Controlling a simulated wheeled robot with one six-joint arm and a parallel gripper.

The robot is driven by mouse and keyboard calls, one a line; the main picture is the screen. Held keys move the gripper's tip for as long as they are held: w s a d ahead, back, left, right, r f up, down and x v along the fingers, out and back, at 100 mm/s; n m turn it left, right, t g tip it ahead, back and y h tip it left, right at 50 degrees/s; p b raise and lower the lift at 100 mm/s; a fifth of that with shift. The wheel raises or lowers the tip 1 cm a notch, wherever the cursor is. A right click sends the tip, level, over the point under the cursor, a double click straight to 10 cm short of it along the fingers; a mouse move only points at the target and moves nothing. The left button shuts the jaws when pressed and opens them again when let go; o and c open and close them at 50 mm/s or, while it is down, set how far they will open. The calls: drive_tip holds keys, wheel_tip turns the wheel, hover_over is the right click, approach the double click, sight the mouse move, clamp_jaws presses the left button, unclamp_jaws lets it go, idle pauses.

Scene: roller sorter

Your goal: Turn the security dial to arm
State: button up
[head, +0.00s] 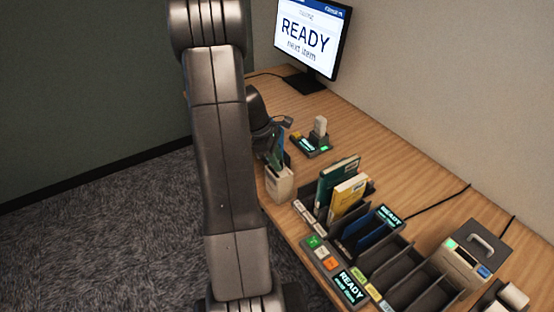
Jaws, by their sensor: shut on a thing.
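My arm fills the middle-left of the head view. My gripper (272,138) shows only in part, dark, behind the arm's right edge at the desk's near left side. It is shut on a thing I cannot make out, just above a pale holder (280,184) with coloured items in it. I cannot make out a security dial; it may be hidden behind my arm. A small dark device (311,147) with a green light and an upright pale block (320,127) stands to the right of my gripper.
A monitor (305,38) reading READY stands at the back of the wooden desk (395,157). A dark slotted rack (408,293) with several upright books and a button panel (318,254) is in front. A handled box (474,248) stands right. The desk's middle is clear.

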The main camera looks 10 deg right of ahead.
drive_tip(key=shift+m, duration=0.3)
drive_tip(key=m, duration=0.2)
drive_tip(key=m+g+y+p, duration=0.1)
drive_tip(key=m, duration=0.1)
drive_tip(key=shift+w+d+r+m, duration=0.1)
drive_tip(key=shift+w+d+m, duration=0.05)
drive_tip(key=shift+m, duration=0.25)
drive_tip(key=m+g+y, duration=0.1)
drive_tip(key=m+y, duration=0.1)
drive_tip(key=m, duration=0.3)
drive_tip(key=shift+d+p, duration=0.1)
drive_tip(key=shift+p, duration=0.3)
drive_tip(key=shift+m, duration=0.3)
drive_tip(key=o, duration=1)
drive_tip(key=shift+w, duration=0.1)
drive_tip(key=d+b+v, duration=0.1)
drive_tip(key=v, duration=1.2)
drive_tip(key=shift+w+a+r, duration=0.3)
drive_tip(key=shift+w, duration=0.05)
